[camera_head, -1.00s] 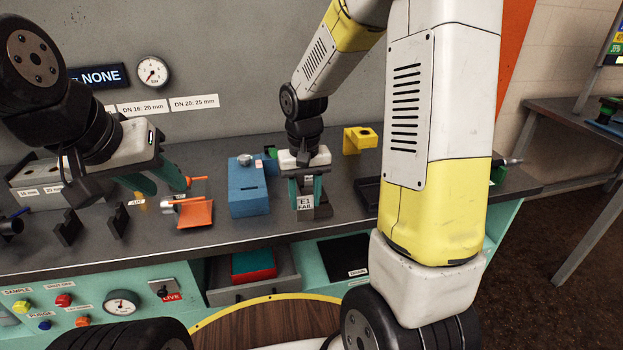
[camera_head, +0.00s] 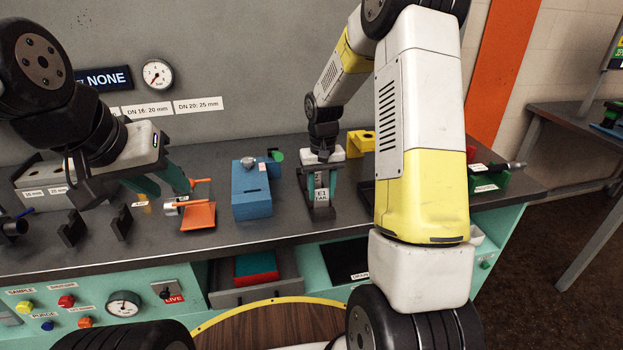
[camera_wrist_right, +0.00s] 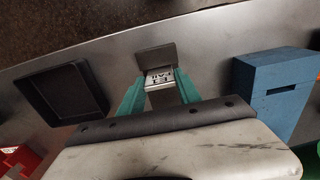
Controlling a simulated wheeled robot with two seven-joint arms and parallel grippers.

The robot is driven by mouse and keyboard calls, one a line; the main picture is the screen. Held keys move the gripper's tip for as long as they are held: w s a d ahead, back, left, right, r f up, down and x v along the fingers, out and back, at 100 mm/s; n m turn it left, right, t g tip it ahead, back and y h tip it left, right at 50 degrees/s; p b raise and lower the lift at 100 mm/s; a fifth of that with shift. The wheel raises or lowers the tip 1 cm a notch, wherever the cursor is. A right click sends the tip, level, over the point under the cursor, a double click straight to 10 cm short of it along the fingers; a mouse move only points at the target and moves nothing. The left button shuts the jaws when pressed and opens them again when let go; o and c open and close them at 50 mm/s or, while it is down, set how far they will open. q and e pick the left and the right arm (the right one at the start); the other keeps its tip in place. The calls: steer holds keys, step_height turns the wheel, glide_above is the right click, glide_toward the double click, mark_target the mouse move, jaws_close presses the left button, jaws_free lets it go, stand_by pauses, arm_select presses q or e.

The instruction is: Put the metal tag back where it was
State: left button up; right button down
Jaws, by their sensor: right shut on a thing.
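The metal tag (camera_head: 321,195), a small pale plate marked "E1 FAIL", is upright between the teal fingers of my right gripper (camera_head: 321,186). My right gripper is shut on it. In the right wrist view the tag (camera_wrist_right: 160,77) shows between the fingertips, against a small dark stand (camera_wrist_right: 156,56). In the head view the stand (camera_head: 321,213) is directly below and around the tag's lower end; I cannot tell whether the tag rests in it. My left gripper (camera_head: 163,188) has its fingers apart, above the bench near an orange cradle (camera_head: 198,216), and holds nothing visible.
A blue slotted box (camera_head: 251,195) stands left of the right gripper, also in the wrist view (camera_wrist_right: 276,90). A black tray (camera_wrist_right: 62,93) lies on the other side. A yellow holder (camera_head: 360,142) is behind. A green micrometer stand (camera_head: 487,180) is at the right. A drawer (camera_head: 255,291) is open below.

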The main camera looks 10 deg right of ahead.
steer(key=c, duration=0.8)
jaws_free()
steer(key=shift+f, duration=0.15)
steer(key=shift+c, duration=0.2)
step_height(320, 180, up, 12)
steer(key=s+r+t+y, duration=0.1)
steer(key=s+r+t, duration=0.2)
steer(key=s+r, duration=0.8)
steer(key=s+a+t+y, duration=0.1)
steer(key=s+a+t, duration=0.1)
steer(key=s, duration=1.1)
steer(key=shift+s+r+t, duration=0.15)
steer(key=shift+r+t, duration=0.05)
steer(key=shift+t, duration=0.4)
steer(key=shift+a, duration=0.1)
